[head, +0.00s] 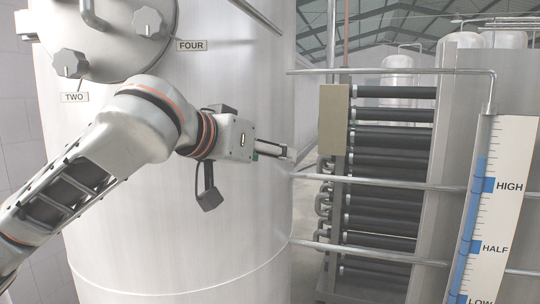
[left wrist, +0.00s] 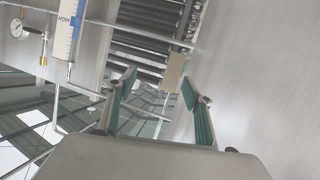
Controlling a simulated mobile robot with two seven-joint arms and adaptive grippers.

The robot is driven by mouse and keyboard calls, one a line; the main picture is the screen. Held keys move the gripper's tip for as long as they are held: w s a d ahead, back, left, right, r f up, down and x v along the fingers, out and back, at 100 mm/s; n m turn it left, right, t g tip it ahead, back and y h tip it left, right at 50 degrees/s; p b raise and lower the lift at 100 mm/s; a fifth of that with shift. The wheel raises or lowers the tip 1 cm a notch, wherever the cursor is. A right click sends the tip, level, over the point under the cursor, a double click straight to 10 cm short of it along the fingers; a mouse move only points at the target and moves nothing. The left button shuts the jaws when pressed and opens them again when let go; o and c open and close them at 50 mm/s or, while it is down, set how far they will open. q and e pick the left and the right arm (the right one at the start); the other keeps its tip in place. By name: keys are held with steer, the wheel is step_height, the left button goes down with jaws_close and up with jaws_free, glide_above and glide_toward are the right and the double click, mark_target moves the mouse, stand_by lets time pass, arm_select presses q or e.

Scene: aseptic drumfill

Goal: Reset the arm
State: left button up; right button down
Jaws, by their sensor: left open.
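My left arm reaches in from the left in the head view, in front of a large pale tank (head: 150,245). My left gripper (head: 288,152) points right near the tank's right edge, with its fingers seen edge-on. In the left wrist view my left gripper (left wrist: 158,82) has two green-lined fingers spread wide apart, with nothing between them. My right gripper is not in view.
Knobs labelled TWO (head: 70,63) and FOUR (head: 149,22) sit on the tank above my arm. Metal rails (head: 390,183) run in front of a rack of dark tubes (head: 395,138). A level gauge (head: 497,205) stands at right. A dial (left wrist: 17,27) shows in the wrist view.

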arm_select(q)
steer(key=shift+d+f, duration=0.1)
steer(key=shift+f, duration=0.15)
steer(key=w+f+h, duration=0.1)
steer(key=w+f, duration=0.1)
steer(key=f, duration=0.8)
steer(key=w+f+h, duration=0.1)
steer(key=w+f, duration=0.1)
steer(key=f, duration=0.8)
steer(key=s+a+f+n+y, duration=0.1)
steer(key=a+f, duration=0.2)
steer(key=f, duration=0.6)
steer(key=s+a+f+n+y, duration=0.1)
steer(key=a+f+n, duration=0.1)
steer(key=f, duration=0.7)
steer(key=s+a+f+y, duration=0.2)
steer(key=s+a+f, duration=0.3)
steer(key=s+f, duration=0.4)
steer(key=s+a+f+m+y, duration=0.1)
steer(key=s+a+f, duration=0.5)
steer(key=s+f, duration=0.3)
steer(key=s+a+f+g+y, duration=0.1)
steer(key=s+a+f+y, duration=0.1)
steer(key=s+a+f, duration=0.3)
steer(key=s+f, duration=0.4)
steer(key=f, duration=0.3)
steer(key=shift+s+a+f+y, duration=0.3)
steer(key=shift+f, duration=0.05)
